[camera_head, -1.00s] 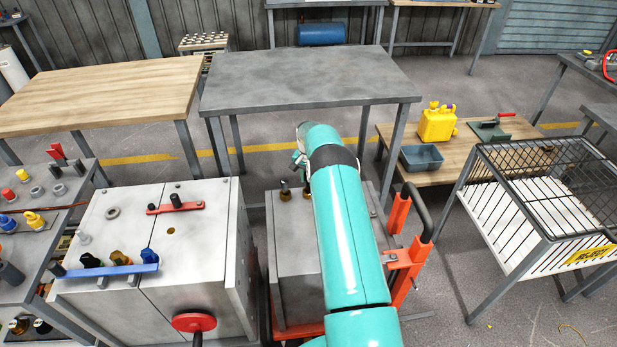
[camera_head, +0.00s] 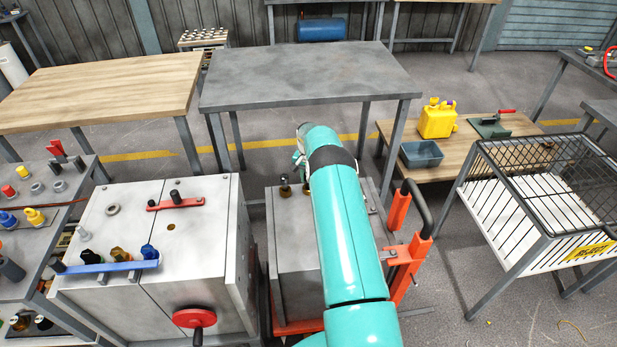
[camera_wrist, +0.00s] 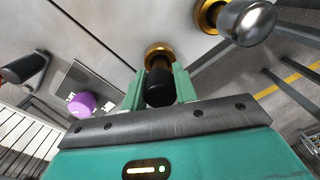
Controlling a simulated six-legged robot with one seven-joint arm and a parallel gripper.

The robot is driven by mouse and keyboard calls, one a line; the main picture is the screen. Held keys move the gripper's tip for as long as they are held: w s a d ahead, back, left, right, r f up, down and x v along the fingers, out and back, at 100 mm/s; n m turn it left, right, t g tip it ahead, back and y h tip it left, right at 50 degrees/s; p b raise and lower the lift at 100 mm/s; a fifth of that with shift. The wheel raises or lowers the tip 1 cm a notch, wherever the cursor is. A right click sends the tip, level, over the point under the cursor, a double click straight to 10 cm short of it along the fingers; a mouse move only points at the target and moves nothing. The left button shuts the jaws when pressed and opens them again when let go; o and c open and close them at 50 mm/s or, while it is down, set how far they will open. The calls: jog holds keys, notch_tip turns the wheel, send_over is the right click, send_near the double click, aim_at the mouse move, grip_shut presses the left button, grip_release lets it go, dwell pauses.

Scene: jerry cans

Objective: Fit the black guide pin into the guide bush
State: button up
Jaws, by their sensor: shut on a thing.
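My gripper (camera_wrist: 159,88) has its two green fingers closed on the black guide pin (camera_wrist: 159,87) in the wrist view. The pin's dark rounded end faces the camera. A brass guide bush (camera_wrist: 158,53) sits in the grey block face directly beyond the pin and lines up with it in the picture. I cannot tell whether the pin's far end is inside the bush.
A metal-headed pin stands in another brass bush (camera_wrist: 210,14) to the right in the wrist view. A purple-capped item (camera_wrist: 82,105) shows lower left. A second grey block (camera_head: 130,225) with a blue bar (camera_head: 105,267) stands left. A wire reject basket (camera_head: 530,200) stands right.

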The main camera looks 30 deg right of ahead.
jog(key=shift+f, duration=0.2)
jog(key=o, duration=1)
notch_tip(320, 180, up, 14)
jog(key=shift+f, duration=0.1)
